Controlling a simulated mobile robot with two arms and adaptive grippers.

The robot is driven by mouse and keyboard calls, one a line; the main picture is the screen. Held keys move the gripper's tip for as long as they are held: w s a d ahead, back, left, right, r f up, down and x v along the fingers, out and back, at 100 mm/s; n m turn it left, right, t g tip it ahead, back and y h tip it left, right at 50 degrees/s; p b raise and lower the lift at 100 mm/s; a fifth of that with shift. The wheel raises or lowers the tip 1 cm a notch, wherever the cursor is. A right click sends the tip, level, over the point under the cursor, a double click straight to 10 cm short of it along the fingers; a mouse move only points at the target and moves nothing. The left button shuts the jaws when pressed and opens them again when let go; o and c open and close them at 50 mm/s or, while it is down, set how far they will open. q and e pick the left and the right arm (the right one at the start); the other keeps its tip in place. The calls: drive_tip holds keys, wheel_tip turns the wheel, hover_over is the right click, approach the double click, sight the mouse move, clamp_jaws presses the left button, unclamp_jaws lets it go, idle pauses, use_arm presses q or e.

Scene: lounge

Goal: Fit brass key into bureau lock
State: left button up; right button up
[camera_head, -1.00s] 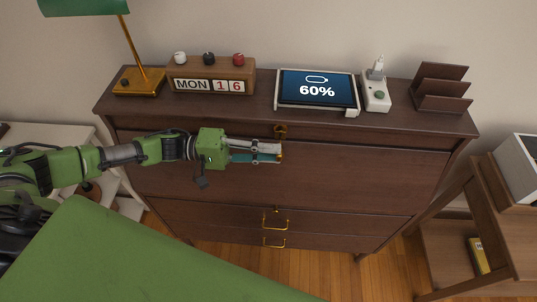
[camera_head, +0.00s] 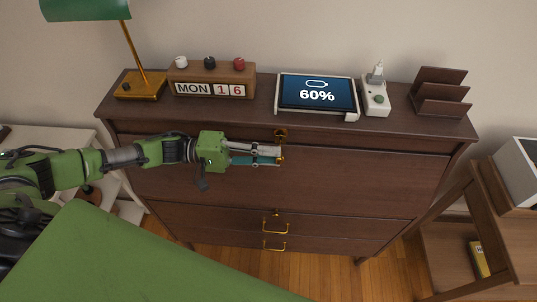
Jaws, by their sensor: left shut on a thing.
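My left gripper (camera_head: 280,154) reaches in from the left in front of the bureau's upper front. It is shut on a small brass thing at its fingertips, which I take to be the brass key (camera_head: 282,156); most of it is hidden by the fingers. The dark brown bureau (camera_head: 350,178) stands against the wall. A brass fitting that looks like the bureau lock (camera_head: 281,134) sits just above the fingertips in the picture. I cannot tell whether the key touches it. My right gripper is not in view.
On the bureau top stand a brass lamp (camera_head: 140,86), a calendar block (camera_head: 212,78), a tablet (camera_head: 318,93), a white socket device (camera_head: 375,97) and a letter rack (camera_head: 441,92). Brass handles (camera_head: 275,230) stick out lower down. A wooden shelf unit (camera_head: 478,215) stands at right.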

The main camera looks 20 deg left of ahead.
use_arm(q)
drive_tip(key=shift+w+a+b, duration=0.15)
drive_tip(key=shift+w+b, duration=0.15)
drive_tip(key=shift+w, duration=0.35)
drive_tip(key=shift+w+a+b, duration=0.15)
drive_tip(key=shift+w+b, duration=0.15)
drive_tip(key=shift+w, duration=0.3)
drive_tip(key=o, duration=1)
drive_tip(key=shift+o, duration=0.2)
drive_tip(key=shift+a, duration=0.1)
drive_tip(key=shift+v, duration=2.95)
